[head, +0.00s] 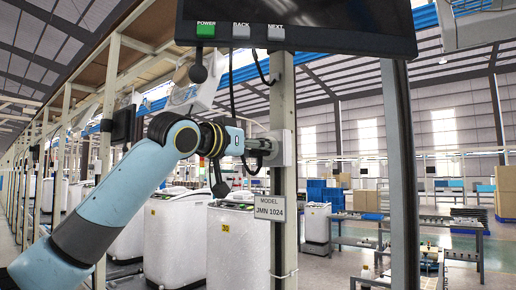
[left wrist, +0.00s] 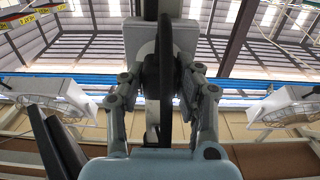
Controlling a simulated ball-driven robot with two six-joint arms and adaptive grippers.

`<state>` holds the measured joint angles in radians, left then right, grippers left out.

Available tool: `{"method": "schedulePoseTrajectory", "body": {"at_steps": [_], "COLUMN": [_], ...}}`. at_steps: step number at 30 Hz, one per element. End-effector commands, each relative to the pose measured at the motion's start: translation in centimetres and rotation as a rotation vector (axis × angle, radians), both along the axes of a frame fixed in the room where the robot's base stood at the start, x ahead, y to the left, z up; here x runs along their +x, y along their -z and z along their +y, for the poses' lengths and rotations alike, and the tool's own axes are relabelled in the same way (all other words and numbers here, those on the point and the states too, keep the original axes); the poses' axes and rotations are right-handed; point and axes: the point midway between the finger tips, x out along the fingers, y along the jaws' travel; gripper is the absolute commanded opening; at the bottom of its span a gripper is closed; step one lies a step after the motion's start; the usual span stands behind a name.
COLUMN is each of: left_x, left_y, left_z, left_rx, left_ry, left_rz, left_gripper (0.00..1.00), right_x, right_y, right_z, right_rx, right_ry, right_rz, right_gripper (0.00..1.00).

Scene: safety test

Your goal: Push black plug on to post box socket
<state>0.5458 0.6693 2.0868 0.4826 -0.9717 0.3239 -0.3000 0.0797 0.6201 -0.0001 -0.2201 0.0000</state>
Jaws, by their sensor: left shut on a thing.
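My left gripper (head: 262,146) reaches in from the left at the post (head: 283,95), its fingers close to the pale post box socket (head: 287,149). In the left wrist view the left gripper (left wrist: 165,85) is shut on a black plug (left wrist: 166,65), seen as a dark upright shape between the pads. The pale box (left wrist: 140,38) shows behind the fingers there. A black cable (head: 251,168) loops below the gripper in the head view. The plug's front end is hidden, so I cannot tell whether it touches the socket. My right gripper is not in view.
A monitor panel (head: 300,42) with POWER, BACK and NEXT buttons hangs above. White washing machines (head: 175,240) stand below.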

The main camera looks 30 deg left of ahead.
Motion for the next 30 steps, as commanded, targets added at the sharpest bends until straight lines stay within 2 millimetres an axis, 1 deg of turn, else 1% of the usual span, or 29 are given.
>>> {"method": "schedulePoseTrajectory", "body": {"at_steps": [19, 20, 25, 30], "left_x": [1.2, 1.2, 1.1, 1.1], "left_y": [0.0, 0.0, 0.0, 0.0], "left_z": [0.0, 0.0, 0.0, 0.0], "left_rx": [-0.001, 0.0, 0.0, 0.0], "left_ry": [-0.001, -0.001, -0.001, -0.001], "left_rz": [-0.001, -0.001, -0.001, -0.001], "left_gripper": [0.0, 0.36, 0.58, 0.59], "right_x": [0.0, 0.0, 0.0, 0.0], "right_y": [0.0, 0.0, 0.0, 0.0], "right_z": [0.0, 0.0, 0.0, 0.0], "right_rx": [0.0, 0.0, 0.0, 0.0], "right_ry": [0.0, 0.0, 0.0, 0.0], "right_rz": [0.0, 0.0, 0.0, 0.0], "right_gripper": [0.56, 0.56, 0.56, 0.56]}}
